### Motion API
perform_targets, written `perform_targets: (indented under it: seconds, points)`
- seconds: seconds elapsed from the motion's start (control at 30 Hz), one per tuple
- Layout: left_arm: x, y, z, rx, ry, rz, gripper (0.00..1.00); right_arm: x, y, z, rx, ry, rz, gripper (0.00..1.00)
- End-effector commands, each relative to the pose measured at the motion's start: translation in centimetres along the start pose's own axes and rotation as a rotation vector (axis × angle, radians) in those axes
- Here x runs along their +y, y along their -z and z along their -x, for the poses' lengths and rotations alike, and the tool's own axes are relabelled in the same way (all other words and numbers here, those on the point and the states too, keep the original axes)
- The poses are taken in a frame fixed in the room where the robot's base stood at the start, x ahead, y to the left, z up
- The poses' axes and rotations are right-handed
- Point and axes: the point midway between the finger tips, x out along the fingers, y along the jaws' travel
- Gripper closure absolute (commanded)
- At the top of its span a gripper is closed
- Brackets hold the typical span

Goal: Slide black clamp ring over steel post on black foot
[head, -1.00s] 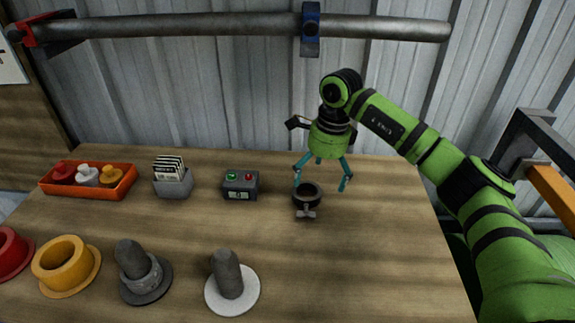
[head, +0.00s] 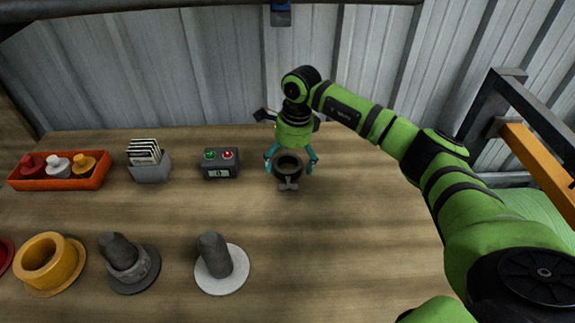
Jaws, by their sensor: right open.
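The black clamp ring (head: 289,168) lies on the wooden table with its small grey screw handle toward me. My right gripper (head: 290,168) is open, its teal fingers down on either side of the ring, close to the table. I cannot tell whether the fingers touch it. A dark grey steel post (head: 118,250) stands on a black foot (head: 145,278) at the front left, with a grey collar around its lower part. My left gripper is not in view.
A similar post (head: 213,255) stands on a white foot, right of the black one. A yellow flanged ring (head: 45,262) is at the left. An orange tray (head: 95,180), card holder (head: 150,167) and button box (head: 220,164) line the back. The table's right front is clear.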

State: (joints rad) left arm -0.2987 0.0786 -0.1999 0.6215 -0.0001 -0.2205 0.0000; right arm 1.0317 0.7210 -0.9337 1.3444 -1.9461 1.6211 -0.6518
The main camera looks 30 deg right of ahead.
Motion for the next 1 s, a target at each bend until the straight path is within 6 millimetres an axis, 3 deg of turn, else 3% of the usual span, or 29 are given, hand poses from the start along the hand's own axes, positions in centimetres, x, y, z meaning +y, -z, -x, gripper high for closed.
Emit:
perform_targets:
  seconds: [0.03,0.2,0.23,0.27,0.67,0.77,0.93,1.0]
  points:
    - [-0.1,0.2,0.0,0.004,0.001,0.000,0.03,0.0,0.0,0.0,0.000,0.000,0.000,0.00]
    - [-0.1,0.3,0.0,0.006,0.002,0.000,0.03,0.0,0.0,0.0,0.000,0.000,0.000,0.68]
    - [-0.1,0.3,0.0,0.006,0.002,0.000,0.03,0.0,0.0,0.0,0.000,0.000,0.000,0.80]
    - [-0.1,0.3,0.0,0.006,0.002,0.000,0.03,0.0,0.0,0.0,0.000,0.000,0.000,0.84]
    - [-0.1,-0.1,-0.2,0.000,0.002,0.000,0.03,-0.1,-0.2,0.6,-0.003,0.002,0.001,0.84]
    - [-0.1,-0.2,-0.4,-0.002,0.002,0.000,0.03,-0.1,-0.2,1.4,-0.004,0.003,0.001,0.84]
    - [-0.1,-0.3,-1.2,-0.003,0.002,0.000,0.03,-0.1,-0.7,4.4,-0.006,0.008,0.003,0.84]
    - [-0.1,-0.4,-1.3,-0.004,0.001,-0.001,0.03,1.2,-0.1,5.0,-0.004,0.004,0.004,0.84]
